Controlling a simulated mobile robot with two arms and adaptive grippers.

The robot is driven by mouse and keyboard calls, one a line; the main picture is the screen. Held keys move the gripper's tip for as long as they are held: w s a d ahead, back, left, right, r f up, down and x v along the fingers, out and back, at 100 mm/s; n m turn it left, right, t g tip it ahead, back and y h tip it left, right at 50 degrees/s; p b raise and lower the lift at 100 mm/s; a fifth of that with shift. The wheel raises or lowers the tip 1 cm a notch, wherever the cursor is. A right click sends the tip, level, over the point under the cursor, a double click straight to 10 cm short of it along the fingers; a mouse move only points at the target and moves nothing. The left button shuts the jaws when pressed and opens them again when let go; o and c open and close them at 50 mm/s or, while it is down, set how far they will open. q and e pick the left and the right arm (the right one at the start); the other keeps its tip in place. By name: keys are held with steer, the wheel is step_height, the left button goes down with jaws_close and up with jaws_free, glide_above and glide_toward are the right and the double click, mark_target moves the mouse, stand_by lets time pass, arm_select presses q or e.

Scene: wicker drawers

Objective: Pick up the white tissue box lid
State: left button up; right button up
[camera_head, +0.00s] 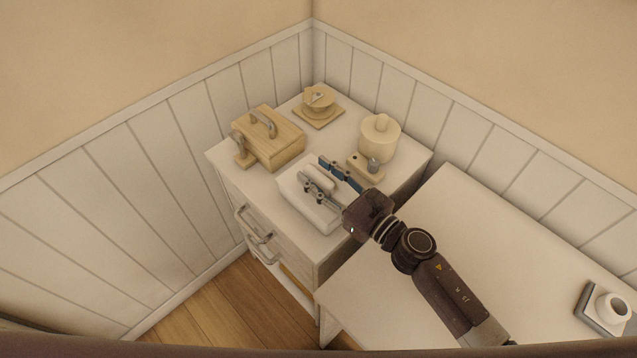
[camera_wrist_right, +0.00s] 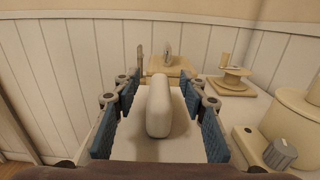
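The white tissue box lid (camera_head: 291,184) sits on the white cabinet, with a rounded upright handle on top. In the right wrist view the handle (camera_wrist_right: 158,108) stands in the middle, above the pale flat top of the lid (camera_wrist_right: 180,148). My right gripper (camera_head: 314,167) is over the lid with its fingers apart. In the wrist view the blue pads of the right gripper (camera_wrist_right: 160,82) are on both sides of the handle, with visible gaps. The gripper and arm hide part of the lid in the head view. My left gripper is not in view.
A wooden box with a metal handle (camera_head: 270,140) stands left of the lid. A round wooden holder (camera_head: 319,104) is behind, and a cream canister (camera_head: 379,140) and small knobbed block (camera_head: 363,166) are to the right. Walls close off the back. The white table (camera_head: 480,235) is mostly clear.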

steer(key=c, duration=0.6)
jaws_close()
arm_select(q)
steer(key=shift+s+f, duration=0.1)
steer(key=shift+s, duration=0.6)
arm_select(e)
steer(key=shift+r, duration=0.2)
